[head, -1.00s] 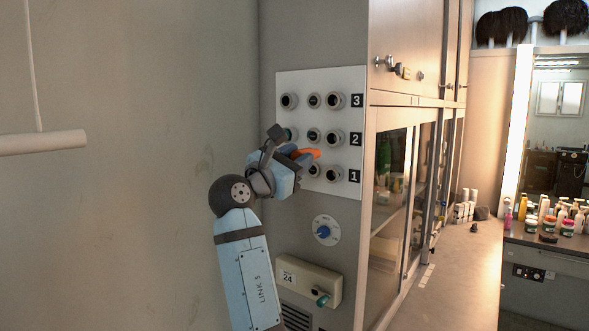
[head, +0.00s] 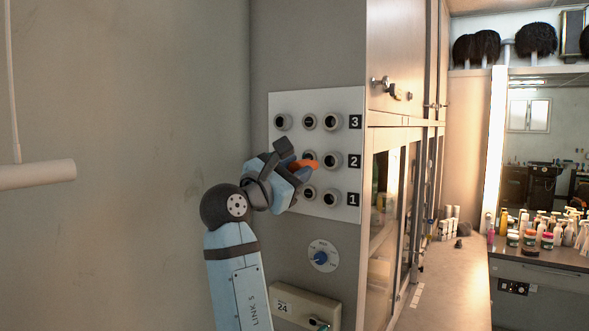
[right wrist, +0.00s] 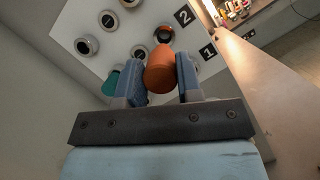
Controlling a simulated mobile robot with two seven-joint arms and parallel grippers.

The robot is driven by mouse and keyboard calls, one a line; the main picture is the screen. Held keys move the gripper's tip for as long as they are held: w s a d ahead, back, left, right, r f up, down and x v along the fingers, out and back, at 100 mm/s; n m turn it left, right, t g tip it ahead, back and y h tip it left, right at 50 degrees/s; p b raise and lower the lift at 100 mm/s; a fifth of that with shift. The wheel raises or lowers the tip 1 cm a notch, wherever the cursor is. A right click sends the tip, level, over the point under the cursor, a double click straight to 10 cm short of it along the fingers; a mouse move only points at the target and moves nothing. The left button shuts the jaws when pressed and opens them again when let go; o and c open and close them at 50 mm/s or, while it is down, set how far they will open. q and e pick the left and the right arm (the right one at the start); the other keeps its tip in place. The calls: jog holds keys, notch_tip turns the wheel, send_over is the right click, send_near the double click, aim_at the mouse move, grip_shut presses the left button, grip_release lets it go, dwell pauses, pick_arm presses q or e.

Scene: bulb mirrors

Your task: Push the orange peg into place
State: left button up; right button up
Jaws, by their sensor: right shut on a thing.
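The orange peg (head: 306,163) is held sideways between the fingers of my right gripper (head: 292,164), in front of the white panel (head: 345,102). In the right wrist view the orange peg (right wrist: 160,72) sits between both blue fingertips of my gripper (right wrist: 161,80), pointing at the panel. Its far end is close to the right socket of row 2 (right wrist: 164,32); I cannot tell whether it has entered. The same socket shows in the head view (head: 332,160). A green peg (right wrist: 111,82) is at the left of row 2; the gripper hides it in the head view. My left gripper is out of view.
Below the panel are a blue dial (head: 320,257) and a box marked 24 (head: 290,304). A glass-fronted cabinet (head: 376,210) stands at the right, with a long counter (head: 450,275) beyond it. A white hanging bar (head: 35,174) is at the left.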

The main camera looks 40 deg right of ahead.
aim_at(317, 164)
jog(key=shift+w+d+r+p, duration=0.15)
jog(key=shift+d+p, duration=0.1)
jog(key=shift+d, duration=0.3)
jog(key=shift+w+d+f+p, duration=0.1)
jog(key=shift+w+d+p, duration=0.1)
jog(key=shift+d, duration=0.4)
jog(key=shift+w+d+r+p, duration=0.15)
jog(key=shift+d+p, duration=0.1)
jog(key=shift+d, duration=0.3)
jog(key=shift+w+d+f+p, duration=0.1)
jog(key=shift+w+d+p, duration=0.05)
jog(key=shift+d, duration=0.35)
jog(key=shift+w+d+f+p, duration=0.1)
jog(key=shift+w+d+p, duration=0.05)
jog(key=shift+d, duration=0.45)
jog(key=shift+w+d, duration=0.25)
jog(key=shift+d, duration=0.45)
jog(key=shift+w+d, duration=0.2)
jog(key=shift+d, duration=0.5)
jog(key=shift+w+d, duration=0.15)
jog(key=shift+d, duration=0.35)
jog(key=o, duration=1.5)
